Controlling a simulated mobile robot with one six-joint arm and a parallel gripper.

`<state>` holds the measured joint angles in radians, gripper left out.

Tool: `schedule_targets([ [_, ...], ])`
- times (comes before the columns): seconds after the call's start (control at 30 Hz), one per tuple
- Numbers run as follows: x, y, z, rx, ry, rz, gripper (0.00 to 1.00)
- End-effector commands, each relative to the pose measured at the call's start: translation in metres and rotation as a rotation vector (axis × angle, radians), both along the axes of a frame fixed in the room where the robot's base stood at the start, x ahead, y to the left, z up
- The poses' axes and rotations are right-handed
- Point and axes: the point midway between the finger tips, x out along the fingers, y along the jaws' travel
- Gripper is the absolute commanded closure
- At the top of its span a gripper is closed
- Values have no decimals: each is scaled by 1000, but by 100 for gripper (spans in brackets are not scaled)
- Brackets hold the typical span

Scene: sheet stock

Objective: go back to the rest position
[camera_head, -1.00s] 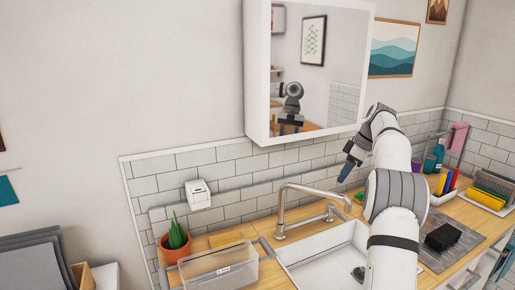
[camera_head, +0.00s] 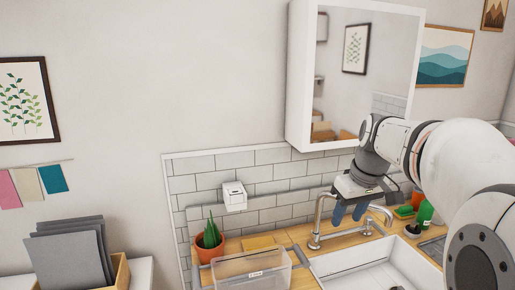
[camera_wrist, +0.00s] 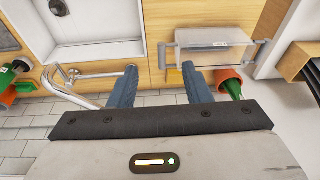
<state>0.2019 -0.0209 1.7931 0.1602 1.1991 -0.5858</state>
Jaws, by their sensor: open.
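My gripper (camera_head: 348,213) hangs with its blue fingers pointing down near the faucet, at the end of my white arm on the right of the head view. In the wrist view my gripper (camera_wrist: 162,86) shows two blue fingers well apart with nothing between them. The gripper is open and empty. In the head view its fingers overlap the faucet (camera_head: 316,222), and I cannot tell the exact gap between them.
A white sink (camera_head: 350,270) lies below the faucet. A clear container (camera_head: 250,272) and a potted plant (camera_head: 211,243) stand left of it. A mirror cabinet (camera_head: 298,75) hangs above. Grey sheets (camera_head: 70,255) stand upright in a wooden holder (camera_head: 122,272) at left.

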Motion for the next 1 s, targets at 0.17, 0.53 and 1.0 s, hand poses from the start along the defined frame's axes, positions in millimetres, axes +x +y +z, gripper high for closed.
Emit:
schedule_targets([
  [0.17, -58, 26, -21, -20, -15, -97, 56],
  [0.53, -165, 53, -84, -33, -65, -281, 56],
  [1.0, -195, 57, -109, -30, -84, -337, 56],
])
